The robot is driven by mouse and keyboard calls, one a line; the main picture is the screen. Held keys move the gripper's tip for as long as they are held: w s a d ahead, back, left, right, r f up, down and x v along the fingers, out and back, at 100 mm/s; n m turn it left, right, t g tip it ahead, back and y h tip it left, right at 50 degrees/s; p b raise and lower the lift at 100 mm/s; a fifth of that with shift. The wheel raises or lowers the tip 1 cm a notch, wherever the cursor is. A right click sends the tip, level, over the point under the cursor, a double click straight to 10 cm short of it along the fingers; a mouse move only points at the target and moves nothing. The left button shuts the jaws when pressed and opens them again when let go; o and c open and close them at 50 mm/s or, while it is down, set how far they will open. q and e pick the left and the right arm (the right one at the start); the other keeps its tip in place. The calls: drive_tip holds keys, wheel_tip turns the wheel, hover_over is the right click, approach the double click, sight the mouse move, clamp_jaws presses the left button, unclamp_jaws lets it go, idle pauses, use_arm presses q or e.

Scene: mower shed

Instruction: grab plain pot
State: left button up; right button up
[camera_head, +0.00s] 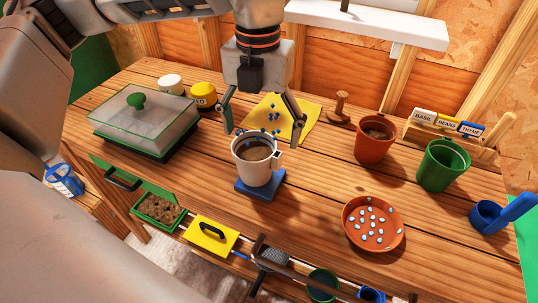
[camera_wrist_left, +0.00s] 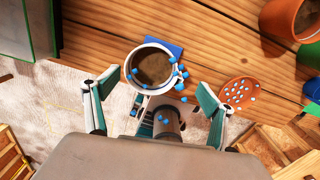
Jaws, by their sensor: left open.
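My left gripper (camera_head: 263,132) is open and empty, pointing down just above and behind a white pot of dark soil (camera_head: 256,176). This pot has a small lug on its right side and stands upright on a blue square base (camera_head: 262,191). In the left wrist view the white pot (camera_wrist_left: 152,66) lies beyond the open fingers (camera_wrist_left: 152,103), apart from them. A plain terracotta pot with soil (camera_head: 371,151) stands upright to the right. A green pot (camera_head: 441,170) stands further right. My right gripper is not in view.
A terracotta saucer with pale pellets (camera_head: 360,235) lies at front right. A lidded seed tray (camera_head: 140,130) is at left, with yellow and white jars behind. Blue bits show around a yellow cloth (camera_head: 305,112). A blue scoop (camera_head: 490,215) and label rack (camera_head: 440,131) are at right.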

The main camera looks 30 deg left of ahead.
sight(261, 156)
use_arm(q)
drive_tip(key=shift+f, duration=0.45)
drive_tip(key=shift+s+f, duration=0.3)
drive_tip(key=shift+f, duration=0.35)
wheel_tip(261, 156, down, 5)
drive_tip(key=shift+w+f+b, duration=0.15)
drive_tip(key=shift+b, duration=0.3)
drive_tip(key=c, duration=1)
